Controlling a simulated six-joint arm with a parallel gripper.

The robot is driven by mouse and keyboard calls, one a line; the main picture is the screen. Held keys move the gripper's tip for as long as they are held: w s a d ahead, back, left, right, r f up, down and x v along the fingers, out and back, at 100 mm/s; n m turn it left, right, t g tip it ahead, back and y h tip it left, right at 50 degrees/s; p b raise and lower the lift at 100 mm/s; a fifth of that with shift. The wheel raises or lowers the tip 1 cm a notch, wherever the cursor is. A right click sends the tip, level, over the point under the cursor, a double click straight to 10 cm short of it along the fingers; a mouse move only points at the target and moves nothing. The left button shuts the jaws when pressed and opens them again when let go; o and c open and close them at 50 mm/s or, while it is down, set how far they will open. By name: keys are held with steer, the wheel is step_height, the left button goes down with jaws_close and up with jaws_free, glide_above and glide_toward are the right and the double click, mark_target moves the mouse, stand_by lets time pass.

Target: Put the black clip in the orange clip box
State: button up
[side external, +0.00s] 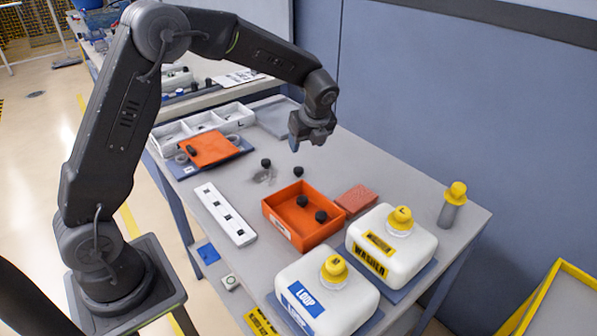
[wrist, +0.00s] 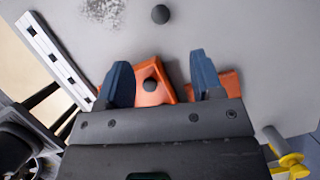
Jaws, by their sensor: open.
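The orange clip box (side external: 325,235) stands open on the grey table with two black clips (side external: 302,201) inside. Two more black clips lie on the table behind it, one nearer the box (side external: 298,171) and one farther left (side external: 266,162). My gripper (side external: 302,146) is open and empty, above the far part of the table. In the wrist view my gripper (wrist: 160,70) has its blue fingers spread. A black clip (wrist: 160,14) lies beyond the fingertips there. The box (wrist: 168,92) shows between the fingers, partly hidden, with one clip visible in it.
White jugs with yellow caps (side external: 391,243) (side external: 326,290) stand at the front right. A red block (side external: 356,199) lies beside the box. A white slotted strip (side external: 225,214) lies left. An orange tray (side external: 213,150) with a dark piece lies at the back left. A yellow-capped bottle (side external: 451,207) stands right.

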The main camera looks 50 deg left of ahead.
mark_target(299, 169)
steer(key=x, duration=1.3)
steer(key=shift+d, duration=0.1)
steer(key=shift+c, duration=0.4)
steer(key=shift+r, duration=0.1)
steer(key=c, duration=1)
